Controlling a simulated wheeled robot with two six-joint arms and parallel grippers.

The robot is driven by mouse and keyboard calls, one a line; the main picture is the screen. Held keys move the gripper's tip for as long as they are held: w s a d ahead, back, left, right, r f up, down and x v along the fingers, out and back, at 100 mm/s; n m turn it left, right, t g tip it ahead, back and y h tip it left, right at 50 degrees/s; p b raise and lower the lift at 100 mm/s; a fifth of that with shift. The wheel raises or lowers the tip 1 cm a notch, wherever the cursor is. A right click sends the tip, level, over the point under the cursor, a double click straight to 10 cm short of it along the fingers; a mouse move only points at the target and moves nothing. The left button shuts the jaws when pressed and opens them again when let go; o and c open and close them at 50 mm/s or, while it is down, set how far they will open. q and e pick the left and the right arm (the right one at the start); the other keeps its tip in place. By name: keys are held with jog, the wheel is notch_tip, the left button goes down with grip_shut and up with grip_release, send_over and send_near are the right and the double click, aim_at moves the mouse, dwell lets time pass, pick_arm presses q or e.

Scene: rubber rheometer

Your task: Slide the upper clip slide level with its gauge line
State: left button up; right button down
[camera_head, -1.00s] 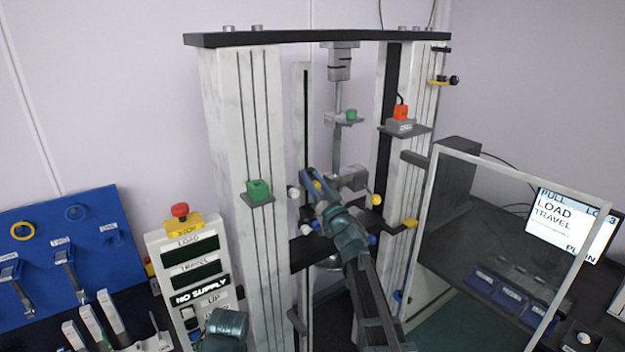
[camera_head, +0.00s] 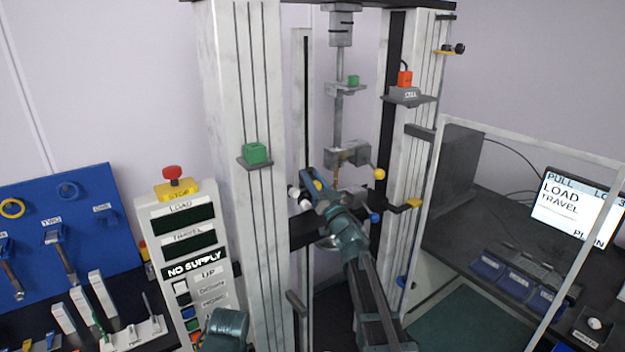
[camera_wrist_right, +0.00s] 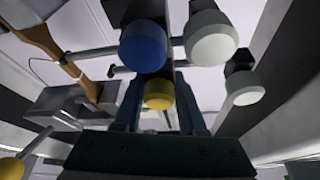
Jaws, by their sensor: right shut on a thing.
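My right gripper (camera_head: 318,184) is shut on a yellow knob (camera_wrist_right: 158,95), seen between its fingers in the right wrist view. The knob appears to belong to the upper clip slide, on the narrow slotted rail (camera_head: 305,75); the slide's body is mostly hidden by the gripper. A white knob (camera_head: 293,191) sits beside the gripper, with another white knob (camera_head: 305,205) just below. The wrist view shows two white knobs and a blue knob (camera_wrist_right: 143,45) close to the fingers. I cannot make out the gauge line.
A clamp block (camera_head: 347,154) with a yellow ball knob (camera_head: 379,174) stands just right of the gripper. A brown strip (camera_wrist_right: 45,42) crosses the wrist view. Frame columns (camera_head: 240,90) flank the rail; a clear guard door (camera_head: 500,200) stands right, a control panel (camera_head: 185,240) left.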

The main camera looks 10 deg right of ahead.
jog(key=shift+d, duration=0.1)
jog(key=c, duration=0.6)
grip_release()
jog(key=b+v, duration=0.5)
jog(key=v, duration=0.8)
jog(key=shift+s+d, duration=0.1)
jog(key=shift+s, duration=0.3)
jog(key=shift+f, duration=0.1)
